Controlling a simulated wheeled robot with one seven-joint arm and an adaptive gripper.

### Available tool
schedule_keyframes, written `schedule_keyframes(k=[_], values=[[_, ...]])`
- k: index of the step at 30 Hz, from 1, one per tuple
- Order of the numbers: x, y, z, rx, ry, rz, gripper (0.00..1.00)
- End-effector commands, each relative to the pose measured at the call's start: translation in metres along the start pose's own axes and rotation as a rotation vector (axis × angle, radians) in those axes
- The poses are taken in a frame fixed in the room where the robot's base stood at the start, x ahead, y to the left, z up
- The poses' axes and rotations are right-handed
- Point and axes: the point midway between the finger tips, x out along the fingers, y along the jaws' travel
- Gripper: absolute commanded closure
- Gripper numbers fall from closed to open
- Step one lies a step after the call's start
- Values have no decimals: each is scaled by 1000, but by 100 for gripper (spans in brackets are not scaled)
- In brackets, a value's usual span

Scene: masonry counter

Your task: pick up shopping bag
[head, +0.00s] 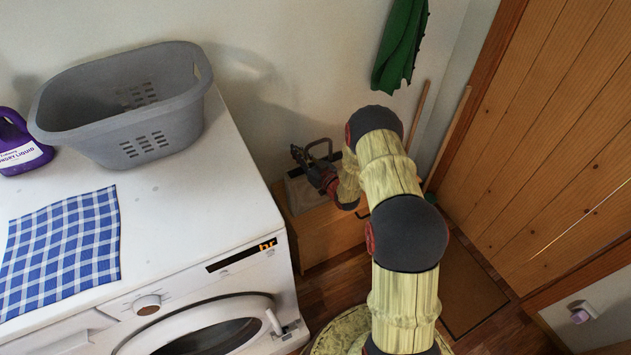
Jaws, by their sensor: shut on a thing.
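A shopping bag (301,193) in dull grey-brown with a dark handle stands on a low wooden cabinet, between the washing machine and the wall. My gripper (301,157) is at the bag's top, by the handle. It is shut on the bag, as far as this small view shows. My wrist covers the right part of the bag, and its lower right side is hidden.
The washing machine (190,215) stands close on the left, bearing a grey laundry basket (165,110), a purple detergent bottle (20,150) and a blue checked cloth (65,245). The wooden cabinet (325,235) is below the bag. A green cloth (401,45) hangs on the wall.

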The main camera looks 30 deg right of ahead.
Motion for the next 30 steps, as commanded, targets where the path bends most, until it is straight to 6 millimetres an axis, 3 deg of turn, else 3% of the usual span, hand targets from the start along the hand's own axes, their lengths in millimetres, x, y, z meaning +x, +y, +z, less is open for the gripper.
schedule_keyframes(k=[8,18,23,30], values=[[1,0,-6,-2,3,0,100],[1,-1,-37,-3,5,-1,100],[-12,-7,-51,-1,2,0,100],[-39,-18,-86,-2,3,0,100]])
